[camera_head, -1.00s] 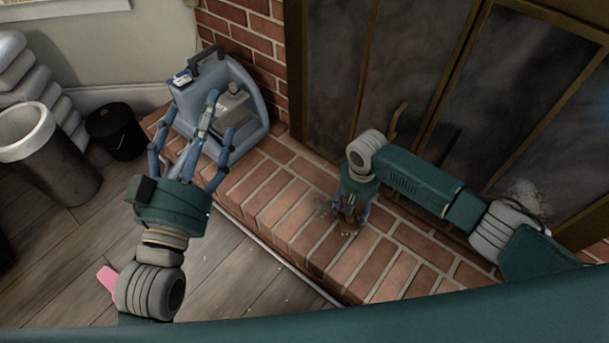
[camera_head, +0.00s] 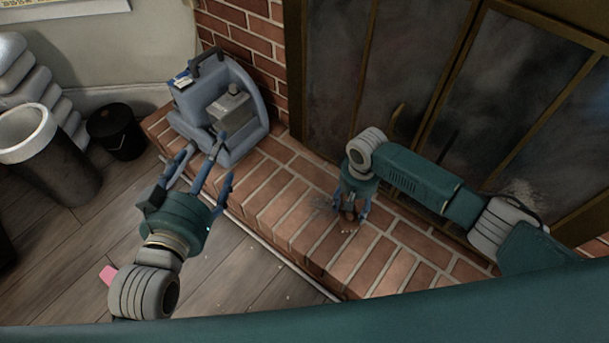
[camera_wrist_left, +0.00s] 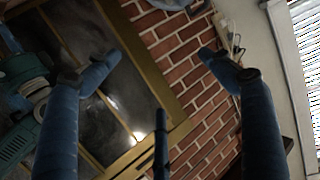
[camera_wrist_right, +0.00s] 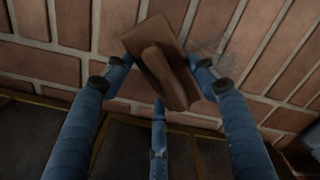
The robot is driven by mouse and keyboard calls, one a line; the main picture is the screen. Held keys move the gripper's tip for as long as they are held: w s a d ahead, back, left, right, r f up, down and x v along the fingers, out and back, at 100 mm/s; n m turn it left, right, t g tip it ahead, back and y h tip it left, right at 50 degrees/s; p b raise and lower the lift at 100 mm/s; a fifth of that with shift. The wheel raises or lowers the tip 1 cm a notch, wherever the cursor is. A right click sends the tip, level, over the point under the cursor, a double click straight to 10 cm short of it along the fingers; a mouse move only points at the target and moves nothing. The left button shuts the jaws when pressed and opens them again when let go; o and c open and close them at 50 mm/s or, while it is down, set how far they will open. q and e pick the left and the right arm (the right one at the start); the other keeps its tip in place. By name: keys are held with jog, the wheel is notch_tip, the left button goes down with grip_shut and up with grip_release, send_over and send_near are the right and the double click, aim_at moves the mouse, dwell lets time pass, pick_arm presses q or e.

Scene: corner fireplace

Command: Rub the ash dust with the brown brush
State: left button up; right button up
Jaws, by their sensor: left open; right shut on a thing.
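The brown brush (camera_wrist_right: 160,60) is held between the fingers of my right gripper (camera_wrist_right: 160,75), just above or on the brick hearth; contact cannot be told. In the head view the right gripper (camera_head: 352,208) is over the hearth, with the brush (camera_head: 349,215) mostly hidden by the fingers. A grey ash dust patch (camera_head: 323,204) lies on the bricks just left of it, and shows beside the brush in the right wrist view (camera_wrist_right: 207,50). My left gripper (camera_head: 205,170) is open and empty, over the hearth's left front edge; its spread fingers also show in the left wrist view (camera_wrist_left: 160,65).
A blue-grey machine (camera_head: 222,105) stands on the hearth's left end. A black bucket (camera_head: 116,132) and a grey bin (camera_head: 55,160) stand on the wood floor at left. Glass fireplace doors (camera_head: 420,90) rise behind the hearth.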

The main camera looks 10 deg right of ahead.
jog(key=shift+r, duration=0.3)
jog(key=shift+r+p, duration=0.25)
jog(key=shift+p, duration=0.3)
jog(key=shift+r+p, duration=0.25)
jog(key=shift+p, duration=0.05)
jog(key=shift+r+p, duration=0.25)
jog(key=shift+p, duration=0.1)
jog(key=shift+r+p, duration=0.4)
jog(key=shift+p, duration=0.1)
jog(key=shift+r+p, duration=1.05)
jog(key=shift+p, duration=0.2)
pick_arm(q)
jog(key=s+a+f+g+y, duration=0.1)
jog(key=s+a+f+g, duration=0.3)
jog(key=s+f, duration=0.3)
jog(key=s+a+f+g+y, duration=0.2)
jog(key=s+a+f+g, duration=0.2)
jog(key=s+f+g, duration=0.3)
jog(key=shift+s+a+n+g, duration=0.25)
jog(key=shift+s+n+g, duration=0.05)
jog(key=shift+s, duration=2.1)
pick_arm(e)
jog(key=shift+r, duration=0.15)
